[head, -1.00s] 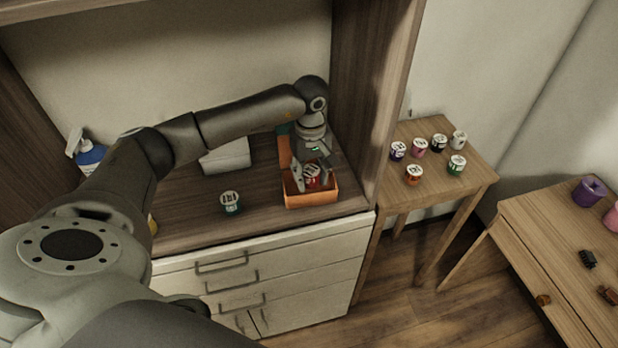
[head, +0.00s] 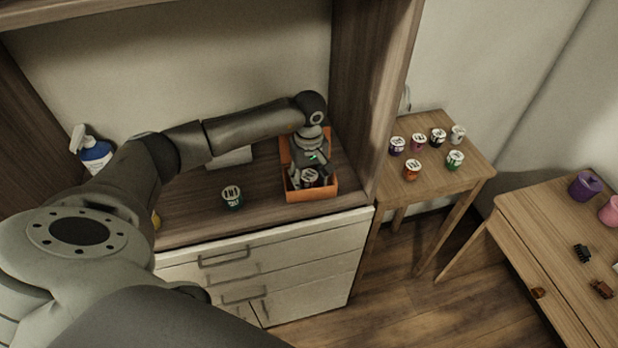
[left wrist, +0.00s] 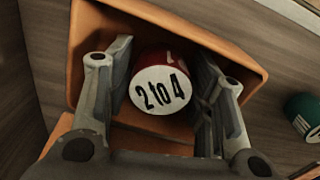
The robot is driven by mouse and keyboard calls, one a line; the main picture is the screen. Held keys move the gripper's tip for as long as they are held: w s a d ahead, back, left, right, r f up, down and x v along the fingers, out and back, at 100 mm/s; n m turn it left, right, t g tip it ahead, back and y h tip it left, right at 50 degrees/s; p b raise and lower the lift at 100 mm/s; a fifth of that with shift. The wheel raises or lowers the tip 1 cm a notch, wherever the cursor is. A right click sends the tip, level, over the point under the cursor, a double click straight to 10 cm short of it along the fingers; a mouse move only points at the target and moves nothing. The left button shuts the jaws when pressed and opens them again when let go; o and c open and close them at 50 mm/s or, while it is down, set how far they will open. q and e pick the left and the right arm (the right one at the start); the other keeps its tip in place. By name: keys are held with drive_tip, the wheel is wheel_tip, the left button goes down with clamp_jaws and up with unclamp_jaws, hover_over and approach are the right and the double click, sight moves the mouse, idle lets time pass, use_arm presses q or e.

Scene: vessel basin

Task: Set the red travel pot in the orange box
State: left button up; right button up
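The red travel pot (left wrist: 174,75) is inside the orange box (left wrist: 57,45), its pale lid marked "2 to 4" facing the left wrist camera. In the head view the pot (head: 310,175) shows between my left gripper's fingers, just behind the front wall of the orange box (head: 312,196). My left gripper (head: 311,183) reaches down into the box. In the left wrist view its fingers (left wrist: 163,50) stand on either side of the pot. I cannot tell whether they press on it or whether the pot rests on the floor. My right gripper is not in view.
A green pot (head: 232,197) stands on the counter (head: 190,212) left of the box. A blue spray bottle (head: 95,152) stands at the back left. A tall wooden panel (head: 372,90) rises right of the box. Several pots stand on a side table (head: 433,182) beyond.

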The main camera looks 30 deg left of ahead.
sight(309, 174)
use_arm(q)
drive_tip(key=shift+o, duration=0.5)
drive_tip(key=shift+r, duration=0.15)
wheel_tip(309, 174, up, 11)
drive_tip(key=b, duration=0.3)
drive_tip(key=shift+b, duration=0.4)
drive_tip(key=shift+r, duration=0.55)
drive_tip(key=shift+f, duration=0.1)
